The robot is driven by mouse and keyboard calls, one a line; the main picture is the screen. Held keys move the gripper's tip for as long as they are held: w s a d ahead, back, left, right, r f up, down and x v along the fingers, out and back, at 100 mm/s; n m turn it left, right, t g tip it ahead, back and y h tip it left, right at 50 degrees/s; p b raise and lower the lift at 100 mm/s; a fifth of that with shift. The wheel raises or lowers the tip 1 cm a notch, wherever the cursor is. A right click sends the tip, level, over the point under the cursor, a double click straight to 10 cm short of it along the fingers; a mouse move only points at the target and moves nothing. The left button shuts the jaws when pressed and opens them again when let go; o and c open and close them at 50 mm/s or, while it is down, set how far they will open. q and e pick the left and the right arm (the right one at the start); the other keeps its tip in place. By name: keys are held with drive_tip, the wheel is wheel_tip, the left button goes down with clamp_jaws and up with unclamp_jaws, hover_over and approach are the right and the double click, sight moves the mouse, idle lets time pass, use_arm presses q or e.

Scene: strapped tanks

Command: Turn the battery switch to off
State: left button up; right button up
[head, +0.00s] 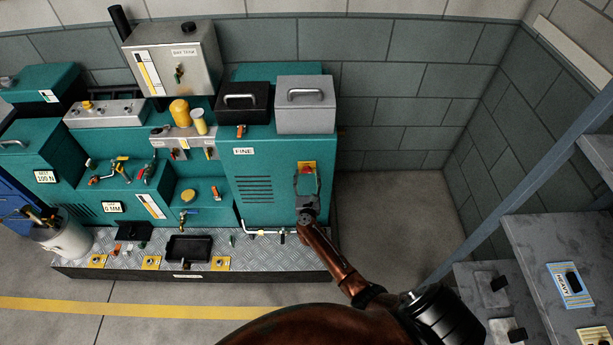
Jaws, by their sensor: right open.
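A yellow plate with a red handle (306,167), which looks like the battery switch, is on the front of the tall teal cabinet (262,210), near its right edge. My right gripper (306,181) is open just below the red handle, with its fingers pointing up at the plate. I cannot tell whether the fingers touch the handle. The handle's exact angle is too small to read. My left gripper is not in view.
A black box (242,108) and a grey box (305,112) with handles stand on the cabinet. A silver pipe (262,232) runs low along its front. Bare floor (395,215) lies to the right, before grey steps (565,250) with a blue rail.

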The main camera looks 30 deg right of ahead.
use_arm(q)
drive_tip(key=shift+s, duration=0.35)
use_arm(e)
drive_tip(key=shift+w+d, duration=0.15)
drive_tip(key=shift+w, duration=0.1)
drive_tip(key=shift+c, duration=0.6)
drive_tip(key=c, duration=1)
drive_tip(key=shift+c, duration=0.2)
